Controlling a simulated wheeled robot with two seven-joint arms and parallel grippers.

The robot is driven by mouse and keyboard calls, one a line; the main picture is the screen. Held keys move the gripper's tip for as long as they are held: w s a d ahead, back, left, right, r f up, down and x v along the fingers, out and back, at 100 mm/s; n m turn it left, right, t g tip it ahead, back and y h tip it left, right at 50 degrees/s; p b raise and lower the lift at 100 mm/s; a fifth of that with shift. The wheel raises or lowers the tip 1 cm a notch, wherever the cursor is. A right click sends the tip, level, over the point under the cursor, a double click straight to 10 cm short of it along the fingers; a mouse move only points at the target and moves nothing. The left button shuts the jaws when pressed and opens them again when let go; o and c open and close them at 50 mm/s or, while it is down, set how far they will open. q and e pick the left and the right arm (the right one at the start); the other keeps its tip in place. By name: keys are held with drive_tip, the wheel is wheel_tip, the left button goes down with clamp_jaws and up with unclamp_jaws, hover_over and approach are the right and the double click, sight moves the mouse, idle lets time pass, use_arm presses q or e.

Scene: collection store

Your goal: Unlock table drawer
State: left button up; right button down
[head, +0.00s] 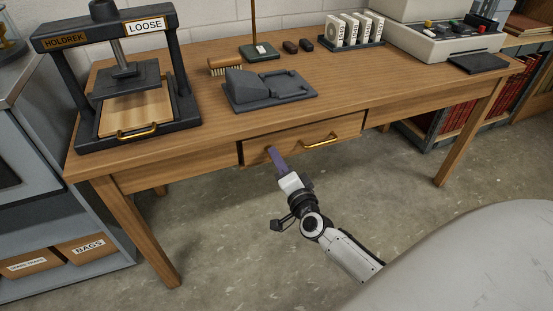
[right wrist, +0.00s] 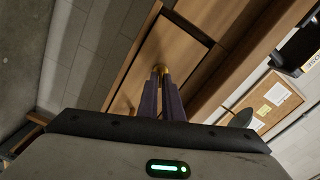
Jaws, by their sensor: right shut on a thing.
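The wooden table (head: 210,105) has a drawer (head: 290,138) in its front, with a brass bar handle (head: 322,141). The drawer looks closed. My right gripper (head: 272,151) is at the left part of the drawer front, left of the handle. In the right wrist view its two purple fingers (right wrist: 161,78) are shut on a small brass piece (right wrist: 159,69) at the drawer front. Whether that piece is a key or a lock knob cannot be told, as the fingers hide most of it. My left gripper is not in view.
A black press (head: 180,85) stands at the table's left end. A grey stand (head: 270,92), a brush (head: 225,68), a rack of white labelled cards (head: 352,42) and a pale machine (head: 430,40) stand on the table. Grey shelving (head: 60,185) is at left. The floor ahead is clear.

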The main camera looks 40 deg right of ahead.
drive_tip(key=m, duration=0.3)
drive_tip(key=shift+f+m+b, duration=0.15)
drive_tip(key=shift+m+b, duration=0.25)
idle(0.4)
drive_tip(key=c, duration=2)
unclamp_jaws()
